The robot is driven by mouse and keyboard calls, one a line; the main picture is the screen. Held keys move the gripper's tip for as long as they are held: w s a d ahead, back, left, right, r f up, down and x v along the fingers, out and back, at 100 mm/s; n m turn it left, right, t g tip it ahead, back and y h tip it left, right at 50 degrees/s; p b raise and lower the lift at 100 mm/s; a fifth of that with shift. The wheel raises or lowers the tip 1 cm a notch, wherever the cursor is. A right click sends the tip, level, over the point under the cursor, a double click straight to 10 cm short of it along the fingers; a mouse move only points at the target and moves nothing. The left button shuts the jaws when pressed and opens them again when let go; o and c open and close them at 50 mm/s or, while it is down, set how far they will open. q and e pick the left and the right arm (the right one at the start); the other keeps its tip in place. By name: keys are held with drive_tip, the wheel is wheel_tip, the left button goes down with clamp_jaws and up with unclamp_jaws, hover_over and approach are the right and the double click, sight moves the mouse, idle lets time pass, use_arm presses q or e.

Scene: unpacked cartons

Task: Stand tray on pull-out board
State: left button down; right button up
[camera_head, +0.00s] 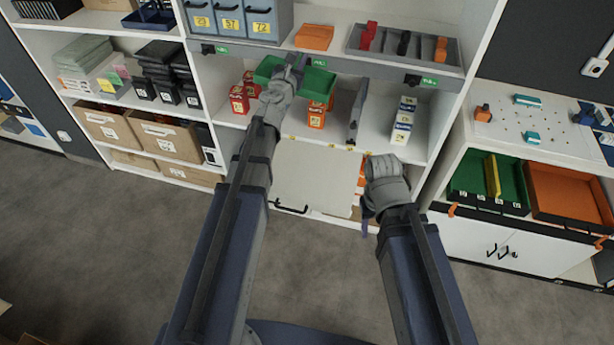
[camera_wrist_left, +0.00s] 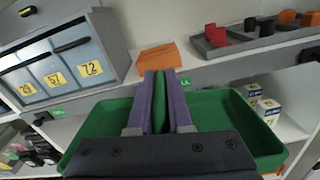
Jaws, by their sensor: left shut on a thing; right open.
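My left gripper (camera_head: 296,62) is shut on a green tray (camera_head: 318,82), in front of the middle shelf bay. In the left wrist view the purple fingers (camera_wrist_left: 159,105) pinch an upright green part in the middle of the tray (camera_wrist_left: 222,108), which looks empty. The pull-out board appears to be the long grey board (camera_head: 345,67) with dark handles and green labels, under the blue drawer boxes. The tray is close to its front edge; I cannot tell whether they touch. My right gripper (camera_head: 366,222) is open, low in front of the cabinet door, its fingertips partly hidden.
Blue drawer boxes (camera_head: 232,18), an orange block (camera_head: 314,37) and a grey tray (camera_head: 385,50) with red, black and orange items stand above the board. Red cartons (camera_head: 240,97), an upright grey panel (camera_head: 357,112) and white cartons (camera_head: 404,120) stand on the shelf below.

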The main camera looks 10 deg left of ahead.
use_arm(q)
drive_tip(key=n+b, duration=0.1)
drive_tip(key=b, duration=3)
hover_over(301, 172)
wheel_tip(301, 172, down, 33)
drive_tip(key=shift+d, duration=0.1)
wheel_tip(301, 172, down, 6)
drive_tip(key=b, duration=0.5)
drive_tip(key=shift+b, duration=0.4)
drive_tip(key=shift+f, duration=0.2)
wheel_tip(301, 172, down, 4)
drive_tip(key=b, duration=0.4)
drive_tip(key=shift+r, duration=0.25)
drive_tip(key=c, duration=1.3)
unclamp_jaws()
drive_tip(key=o, duration=0.5)
drive_tip(key=shift+c, duration=0.2)
